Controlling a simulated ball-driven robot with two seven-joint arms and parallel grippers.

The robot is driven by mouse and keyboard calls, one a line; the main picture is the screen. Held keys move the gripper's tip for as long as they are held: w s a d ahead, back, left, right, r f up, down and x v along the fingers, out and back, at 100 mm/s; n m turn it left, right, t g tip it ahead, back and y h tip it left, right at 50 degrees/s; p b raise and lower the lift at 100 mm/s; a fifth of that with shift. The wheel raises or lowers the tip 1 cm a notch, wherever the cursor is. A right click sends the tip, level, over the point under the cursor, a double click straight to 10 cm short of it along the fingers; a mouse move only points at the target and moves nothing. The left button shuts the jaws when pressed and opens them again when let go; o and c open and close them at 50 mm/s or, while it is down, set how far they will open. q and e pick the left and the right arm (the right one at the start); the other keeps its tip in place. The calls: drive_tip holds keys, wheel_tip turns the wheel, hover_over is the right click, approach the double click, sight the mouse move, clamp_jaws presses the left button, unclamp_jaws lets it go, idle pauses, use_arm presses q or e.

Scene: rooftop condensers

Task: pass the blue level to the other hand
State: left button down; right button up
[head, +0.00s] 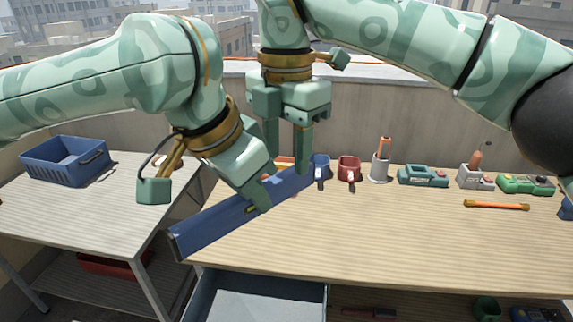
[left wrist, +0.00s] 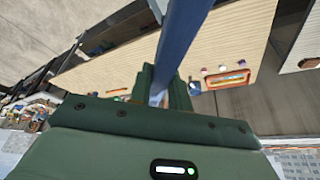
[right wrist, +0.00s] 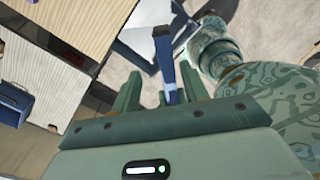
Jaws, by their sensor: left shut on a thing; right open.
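The blue level (head: 215,222) is a long bar held slantwise above the front left part of the workbench. My left gripper (head: 262,196) is shut on it, nearer its far right end. It also runs up through the left gripper's fingers (left wrist: 166,92) in the left wrist view (left wrist: 182,45). My right gripper (head: 287,140) is open, pointing down above the level's far right end. In the right wrist view the level (right wrist: 165,62) shows between and beyond the open fingers (right wrist: 160,90). I cannot tell whether they touch it.
An orange tool (head: 496,205) lies at right. A blue crate (head: 65,160) stands on the left table. An open drawer (head: 255,285) sits below.

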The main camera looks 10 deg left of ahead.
sight(286, 171)
drive_tip(key=shift+f, duration=2)
clamp_jaws()
use_arm(q)
drive_tip(key=c, duration=1.2)
unclamp_jaws()
use_arm(e)
drive_tip(key=shift+a, duration=0.1)
use_arm(q)
drive_tip(key=shift+r, duration=0.1)
